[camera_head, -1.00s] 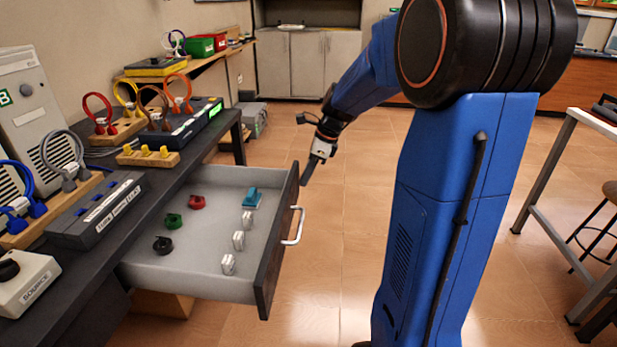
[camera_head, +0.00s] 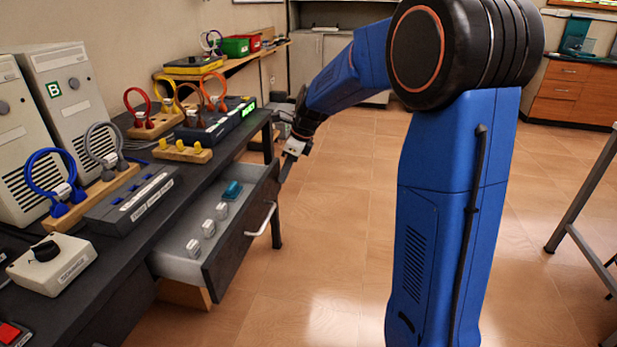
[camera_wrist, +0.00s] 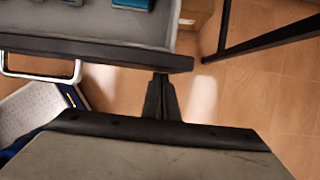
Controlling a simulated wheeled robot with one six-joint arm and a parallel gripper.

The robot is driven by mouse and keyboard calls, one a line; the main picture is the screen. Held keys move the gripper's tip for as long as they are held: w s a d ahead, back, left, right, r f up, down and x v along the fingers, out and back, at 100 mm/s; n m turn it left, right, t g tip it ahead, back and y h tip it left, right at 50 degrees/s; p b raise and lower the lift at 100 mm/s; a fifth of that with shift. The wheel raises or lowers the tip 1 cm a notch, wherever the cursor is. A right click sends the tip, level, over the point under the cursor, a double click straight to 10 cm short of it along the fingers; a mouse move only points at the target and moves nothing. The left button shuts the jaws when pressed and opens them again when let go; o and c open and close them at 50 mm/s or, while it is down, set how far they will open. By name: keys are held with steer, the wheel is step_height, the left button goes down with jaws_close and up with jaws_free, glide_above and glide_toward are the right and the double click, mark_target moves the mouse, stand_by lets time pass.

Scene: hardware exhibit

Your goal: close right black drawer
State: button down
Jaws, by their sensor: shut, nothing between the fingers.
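The black drawer (camera_head: 240,245) under the dark bench is partly open, with a grey inside and a silver bar handle (camera_head: 262,219). In the head view, a teal block (camera_head: 232,190) and several whitish pieces lie in it. My gripper (camera_head: 287,172) is shut and empty at the far end of the drawer front. In the wrist view, the shut fingers (camera_wrist: 161,92) meet the outer face of the drawer front (camera_wrist: 120,54) near one end, and the handle (camera_wrist: 40,70) is off to the left. Whether they press on it cannot be told for sure.
The bench top (camera_head: 150,225) carries grey instruments, cable stands and a white box with a knob (camera_head: 50,262). A bench leg (camera_head: 276,200) stands just beyond the drawer. The tiled floor in front is clear. A table frame (camera_head: 585,190) stands at the right.

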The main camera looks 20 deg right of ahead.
glide_above(242, 183)
steer(key=shift+s+d, duration=0.4)
steer(key=shift+w+a+r, duration=0.1)
steer(key=shift+w+a, duration=0.2)
steer(key=shift+a, duration=0.05)
steer(key=shift+w+a+r, duration=0.1)
